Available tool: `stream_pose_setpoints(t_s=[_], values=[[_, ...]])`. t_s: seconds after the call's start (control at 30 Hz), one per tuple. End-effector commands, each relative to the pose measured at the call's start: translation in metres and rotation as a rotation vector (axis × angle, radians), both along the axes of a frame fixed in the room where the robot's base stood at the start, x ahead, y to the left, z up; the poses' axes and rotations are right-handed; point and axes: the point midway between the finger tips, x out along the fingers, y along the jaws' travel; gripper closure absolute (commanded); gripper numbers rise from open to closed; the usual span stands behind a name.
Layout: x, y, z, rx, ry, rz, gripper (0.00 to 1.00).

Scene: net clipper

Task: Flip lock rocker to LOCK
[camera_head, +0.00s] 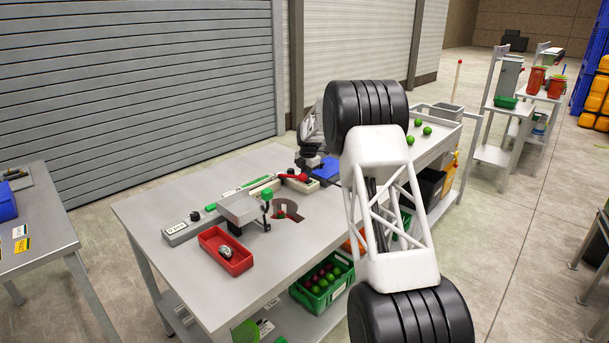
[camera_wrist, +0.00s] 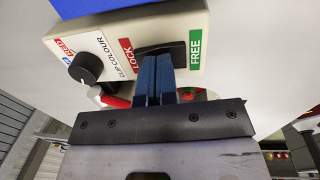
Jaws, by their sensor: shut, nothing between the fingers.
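The cream control panel (camera_wrist: 75,38) fills the upper middle of the wrist view. It carries a red LOCK label (camera_wrist: 127,50) on the left and a green FREE label (camera_wrist: 195,48) on the right. The dark rocker (camera_wrist: 158,47) sits between the labels, partly hidden by my fingers. My gripper (camera_wrist: 153,62) is shut and empty, its blue fingertips over the rocker's near edge. I cannot tell whether they touch it, nor which way the rocker is tilted. In the head view the panel (camera_head: 328,183) is at the back of the grey table, partly blocked by my arm.
A black knob (camera_wrist: 86,67) marked CLIP COLOUR is left of my fingers, with a red-tipped part (camera_wrist: 115,101) close below. A blue block (camera_head: 326,167) adjoins the panel. The grey table (camera_head: 160,205) also holds a red tray (camera_head: 226,262); its front left is clear.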

Motion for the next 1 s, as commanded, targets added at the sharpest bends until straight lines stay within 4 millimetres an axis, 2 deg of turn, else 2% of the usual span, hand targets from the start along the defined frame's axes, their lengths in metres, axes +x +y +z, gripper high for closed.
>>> stream_pose_setpoints(t_s=[0.63, 0.77, 1.0], values=[[-0.002, -0.002, 0.004, 0.000, -0.001, 0.000, 1.00], [-0.003, -0.003, 0.011, 0.001, -0.002, 0.000, 1.00], [-0.006, -0.006, 0.033, 0.001, -0.002, 0.000, 1.00]])
